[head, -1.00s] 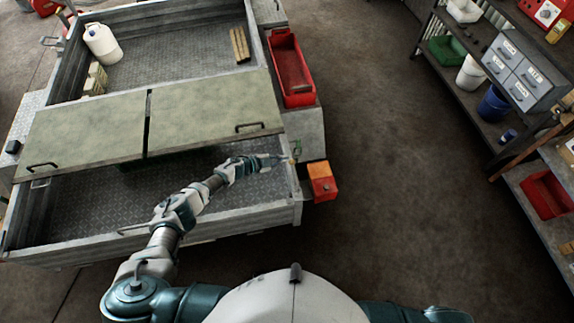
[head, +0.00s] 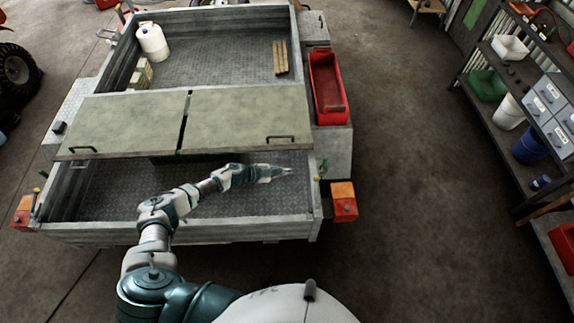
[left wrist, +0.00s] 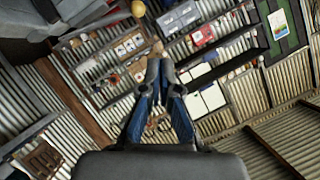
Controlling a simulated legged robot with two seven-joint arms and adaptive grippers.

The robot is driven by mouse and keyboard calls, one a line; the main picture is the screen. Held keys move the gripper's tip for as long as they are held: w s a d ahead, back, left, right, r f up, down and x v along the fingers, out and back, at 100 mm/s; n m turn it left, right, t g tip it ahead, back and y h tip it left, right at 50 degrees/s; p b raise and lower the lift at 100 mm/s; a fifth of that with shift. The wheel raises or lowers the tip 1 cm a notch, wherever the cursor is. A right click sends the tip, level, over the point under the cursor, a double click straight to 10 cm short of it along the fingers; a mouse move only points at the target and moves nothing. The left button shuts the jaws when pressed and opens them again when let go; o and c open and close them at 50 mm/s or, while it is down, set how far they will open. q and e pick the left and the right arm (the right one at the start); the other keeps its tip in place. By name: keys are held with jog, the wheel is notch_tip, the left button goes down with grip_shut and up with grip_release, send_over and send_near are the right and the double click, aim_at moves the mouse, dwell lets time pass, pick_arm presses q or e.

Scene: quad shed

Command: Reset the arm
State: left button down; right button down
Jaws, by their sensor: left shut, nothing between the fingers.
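My left arm reaches from the bottom of the head view over the near part of a metal trailer bed (head: 115,192). My left gripper (head: 288,170) is above the bed's right end, near the right side wall, shut and empty. In the left wrist view the gripper (left wrist: 163,65) has its blue fingers close together, with nothing between them, pointing towards the shed's wall shelves. My right gripper does not show in either view.
Two greenish lid panels (head: 245,112) lie across the trailer behind the arm. A red tray (head: 328,90) sits on the trailer's right side, and a white jug (head: 153,42) stands at the back. Shelves with bins (head: 487,85) stand at right. The floor (head: 420,200) between is clear.

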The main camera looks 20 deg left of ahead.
pick_arm(q)
jog(key=s+d+r+n+t+y, duration=0.2)
jog(key=s+d+n+t+y, duration=0.25)
jog(key=s+d+n, duration=0.5)
jog(key=s+a+n+g+y, duration=0.35)
jog(key=s+a, duration=0.35)
jog(key=s, duration=0.6)
jog(key=s+a+n+g+y, duration=0.4)
jog(key=s+a, duration=0.3)
jog(key=s, duration=0.6)
notch_tip(320, 180, down, 24)
jog(key=g, duration=0.2)
jog(key=s+a+f+m+g+b, duration=0.1)
jog(key=s+a+f, duration=0.2)
jog(key=s+f, duration=1.6)
